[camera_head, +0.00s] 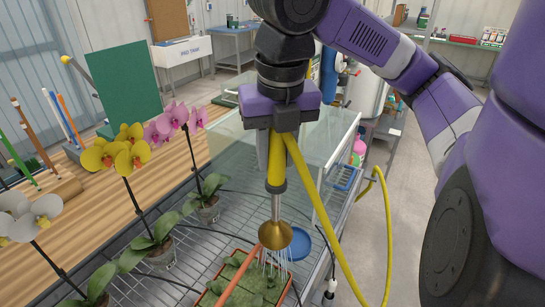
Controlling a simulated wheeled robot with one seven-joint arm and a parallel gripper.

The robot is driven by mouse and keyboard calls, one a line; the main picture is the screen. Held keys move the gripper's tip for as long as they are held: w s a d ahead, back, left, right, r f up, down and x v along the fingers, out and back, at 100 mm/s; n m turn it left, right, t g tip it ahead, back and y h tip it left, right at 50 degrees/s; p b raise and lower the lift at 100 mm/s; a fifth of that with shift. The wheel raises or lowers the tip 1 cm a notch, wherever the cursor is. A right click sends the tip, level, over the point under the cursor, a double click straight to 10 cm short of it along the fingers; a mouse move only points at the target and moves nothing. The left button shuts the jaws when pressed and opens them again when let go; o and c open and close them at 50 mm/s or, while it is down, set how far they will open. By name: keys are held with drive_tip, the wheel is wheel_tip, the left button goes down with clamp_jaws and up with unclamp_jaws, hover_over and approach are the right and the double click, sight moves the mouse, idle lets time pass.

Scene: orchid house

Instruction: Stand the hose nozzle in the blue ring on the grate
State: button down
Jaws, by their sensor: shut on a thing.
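My gripper (284,122), at the end of the purple arm, is shut on the hose nozzle and holds it upright, head down. The nozzle has a dark and yellow grip, a thin shaft and a round brass-coloured head (275,236). A yellow hose runs from its top down to the right. Thin pale streaks, like water, fall from the head over an orange-rimmed tray. The blue ring (309,243) lies on the grate (226,231), just right of and behind the head. The head partly hides its left side. The nozzle is apart from it.
The orange tray (209,295) of green plants lies below the nozzle. Potted orchids (162,254) line the left of the grate. A clear glass case (257,142) and a small blue basket (346,178) stand behind. The hose (389,237) loops down at right, past the bench edge.

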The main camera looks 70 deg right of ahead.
drive_tip(key=s+d, duration=0.2)
drive_tip(key=d, duration=0.6)
drive_tip(key=shift+d, duration=0.45)
drive_tip(key=shift+s+d, duration=0.1)
drive_tip(key=shift+d, duration=0.7)
wheel_tip(320, 180, down, 12)
drive_tip(key=b, duration=0.8)
drive_tip(key=shift+f, duration=0.2)
idle(0.4)
drive_tip(key=shift+f+b, duration=0.55)
drive_tip(key=shift+f, duration=0.2)
